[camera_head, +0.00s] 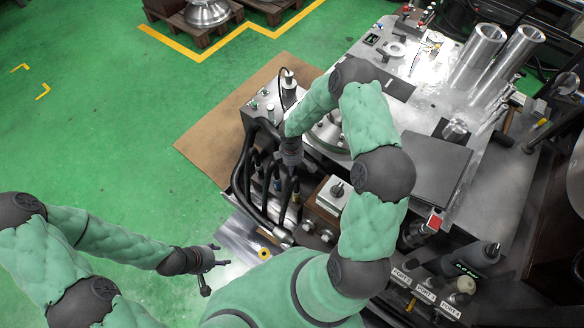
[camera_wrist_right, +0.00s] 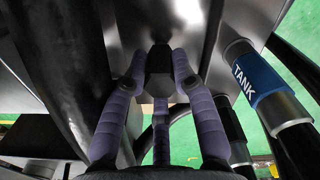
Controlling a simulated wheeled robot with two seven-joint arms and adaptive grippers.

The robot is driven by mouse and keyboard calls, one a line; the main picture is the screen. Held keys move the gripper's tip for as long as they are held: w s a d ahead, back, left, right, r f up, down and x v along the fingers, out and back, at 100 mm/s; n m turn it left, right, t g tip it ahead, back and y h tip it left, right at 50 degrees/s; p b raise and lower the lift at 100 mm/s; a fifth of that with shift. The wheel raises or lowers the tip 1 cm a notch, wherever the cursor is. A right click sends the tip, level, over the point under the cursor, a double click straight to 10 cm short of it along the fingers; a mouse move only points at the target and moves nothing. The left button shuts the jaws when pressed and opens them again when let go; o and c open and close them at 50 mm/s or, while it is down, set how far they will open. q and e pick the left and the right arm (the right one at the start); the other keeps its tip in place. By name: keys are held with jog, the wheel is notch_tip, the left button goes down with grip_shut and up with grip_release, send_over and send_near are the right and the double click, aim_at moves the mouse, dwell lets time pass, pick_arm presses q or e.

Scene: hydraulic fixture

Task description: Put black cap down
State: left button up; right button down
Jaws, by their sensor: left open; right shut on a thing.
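The black cap (camera_wrist_right: 160,62) shows in the right wrist view as a dark faceted piece between the padded fingers of my right gripper (camera_wrist_right: 159,84). The right gripper is shut on it. In the head view my right gripper (camera_head: 288,170) points down at the left side of the machine, among black hoses, and the cap cannot be made out there. My left gripper (camera_head: 213,258) is open and empty at the lower left, apart from the machine.
Black hoses (camera_head: 245,175) run down the machine's left side. A hose with a blue TANK label (camera_wrist_right: 257,78) stands right of the right gripper. A metal block (camera_head: 333,193) sits to its right in the head view. Green floor is clear at left.

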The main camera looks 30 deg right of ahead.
jog(key=shift+r, duration=0.1)
jog(key=shift+f, duration=0.3)
jog(key=c, duration=1)
grip_release()
jog(key=shift+r, duration=0.5)
notch_tip(320, 180, up, 12)
jog(key=p, duration=0.4)
jog(key=shift+f+p, duration=0.15)
jog(key=shift+p, duration=0.25)
jog(key=shift+w, duration=0.1)
